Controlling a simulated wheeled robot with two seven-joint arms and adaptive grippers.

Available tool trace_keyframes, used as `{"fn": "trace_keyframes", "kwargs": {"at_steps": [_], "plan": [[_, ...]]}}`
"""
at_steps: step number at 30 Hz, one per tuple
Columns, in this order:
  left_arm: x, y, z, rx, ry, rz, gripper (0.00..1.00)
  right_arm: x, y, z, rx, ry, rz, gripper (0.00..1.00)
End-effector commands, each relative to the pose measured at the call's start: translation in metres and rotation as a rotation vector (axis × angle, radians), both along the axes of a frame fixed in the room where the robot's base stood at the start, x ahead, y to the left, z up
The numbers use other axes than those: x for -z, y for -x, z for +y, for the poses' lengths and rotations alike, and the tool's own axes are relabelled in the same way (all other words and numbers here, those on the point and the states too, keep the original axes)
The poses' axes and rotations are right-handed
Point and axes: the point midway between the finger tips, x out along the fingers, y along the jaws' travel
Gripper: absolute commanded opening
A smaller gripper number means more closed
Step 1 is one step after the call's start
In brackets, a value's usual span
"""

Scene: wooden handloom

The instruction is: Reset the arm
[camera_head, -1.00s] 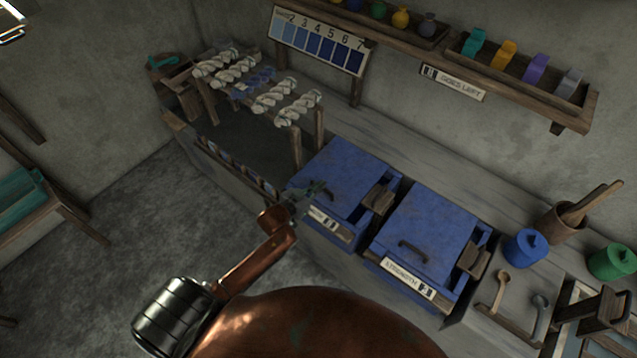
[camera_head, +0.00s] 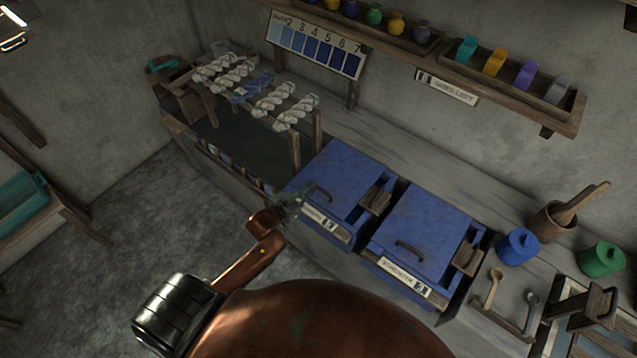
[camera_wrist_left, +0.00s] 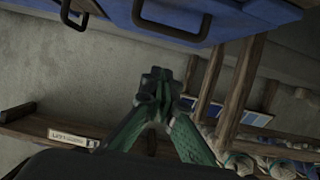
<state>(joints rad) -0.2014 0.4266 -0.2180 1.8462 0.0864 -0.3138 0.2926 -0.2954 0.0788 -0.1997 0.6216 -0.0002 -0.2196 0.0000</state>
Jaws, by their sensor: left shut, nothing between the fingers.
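My left gripper (camera_head: 300,200) is in the middle of the head view, at the end of my copper arm, in front of the left blue vat (camera_head: 340,172). In the left wrist view its green fingers (camera_wrist_left: 157,88) meet at the tips, with nothing between them. A gap to the vat cannot be judged exactly from the head view. In the wrist view a blue box edge with dark handles (camera_wrist_left: 170,28) fills the top. My right gripper is not in view.
A second blue vat (camera_head: 425,235) stands to the right. Twisted skeins (camera_head: 255,85) hang on a wooden rack at the left. A blue jar (camera_head: 517,247), a green jar (camera_head: 602,260) and a mortar (camera_head: 553,222) stand at the right. The floor at left (camera_head: 150,220) is clear.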

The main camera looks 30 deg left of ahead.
Motion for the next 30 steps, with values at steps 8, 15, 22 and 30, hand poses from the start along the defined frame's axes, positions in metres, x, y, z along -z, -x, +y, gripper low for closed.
{"fn": "trace_keyframes", "kwargs": {"at_steps": [8, 15, 22, 30], "plan": [[-0.01, 0.031, 0.005, 0.001, -0.001, -0.003, 0.0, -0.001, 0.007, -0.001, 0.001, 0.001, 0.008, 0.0], [-0.011, 0.033, 0.005, 0.001, -0.001, -0.004, 0.0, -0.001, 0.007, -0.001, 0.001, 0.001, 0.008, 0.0], [-0.001, 0.05, 0.003, -0.026, -0.019, 0.068, 0.0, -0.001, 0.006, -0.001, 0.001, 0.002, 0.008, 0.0], [0.031, 0.149, 0.006, -0.127, -0.102, 0.433, 0.0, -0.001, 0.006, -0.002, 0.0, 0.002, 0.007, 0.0]]}}
